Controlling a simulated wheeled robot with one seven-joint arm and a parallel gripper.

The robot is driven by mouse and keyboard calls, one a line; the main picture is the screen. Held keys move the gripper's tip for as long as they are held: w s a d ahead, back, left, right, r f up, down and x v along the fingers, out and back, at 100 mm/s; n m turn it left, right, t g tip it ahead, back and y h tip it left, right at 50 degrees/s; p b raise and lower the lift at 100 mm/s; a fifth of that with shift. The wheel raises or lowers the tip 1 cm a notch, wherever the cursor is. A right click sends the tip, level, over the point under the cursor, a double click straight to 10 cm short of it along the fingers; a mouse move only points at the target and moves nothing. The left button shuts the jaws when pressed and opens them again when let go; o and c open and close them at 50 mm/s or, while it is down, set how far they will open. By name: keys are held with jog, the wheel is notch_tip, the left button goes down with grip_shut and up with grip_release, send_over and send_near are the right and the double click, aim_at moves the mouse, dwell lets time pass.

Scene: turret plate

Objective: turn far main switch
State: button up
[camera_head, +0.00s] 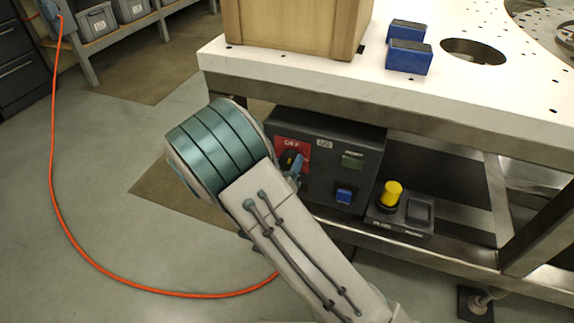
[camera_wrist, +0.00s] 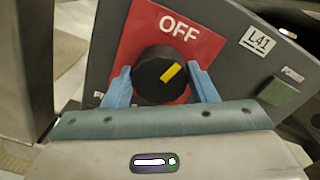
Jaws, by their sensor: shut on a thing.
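The main switch is a black round knob (camera_wrist: 158,76) with a yellow mark on a red plate (camera_wrist: 200,40) labelled OFF. The yellow mark points to the upper right in the wrist view. The red plate sits on a dark control box (camera_head: 322,185) under the table, where it also shows in the head view (camera_head: 284,147). My gripper (camera_wrist: 160,88) has its blue fingers on both sides of the knob and is shut on it. In the head view my arm partly hides the knob and gripper.
A yellow knob (camera_head: 391,192) stands on a low unit to the right. The white table top (camera_head: 455,95) overhangs the box. An orange cable (camera_head: 62,205) lies on the floor at left.

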jog(key=m+b, duration=0.2)
jog(key=m, duration=0.2)
jog(key=shift+f+m, duration=0.15)
jog(key=shift+m, duration=0.15)
jog(key=m+b, duration=0.3)
jog(key=shift+f+m, duration=0.1)
jog(key=shift+m, duration=0.3)
jog(key=m+b, duration=0.4)
jog(key=b, duration=0.1)
jog(key=shift+d+m, duration=0.1)
jog(key=shift+m, duration=0.3)
jog(key=shift+m+b, duration=0.7)
jog(key=shift+b, duration=0.3)
jog(key=shift+r, duration=0.2)
jog(key=o, duration=1)
jog(key=p+v, duration=0.2)
jog(key=v, duration=1.2)
jog(key=shift+w, duration=0.1)
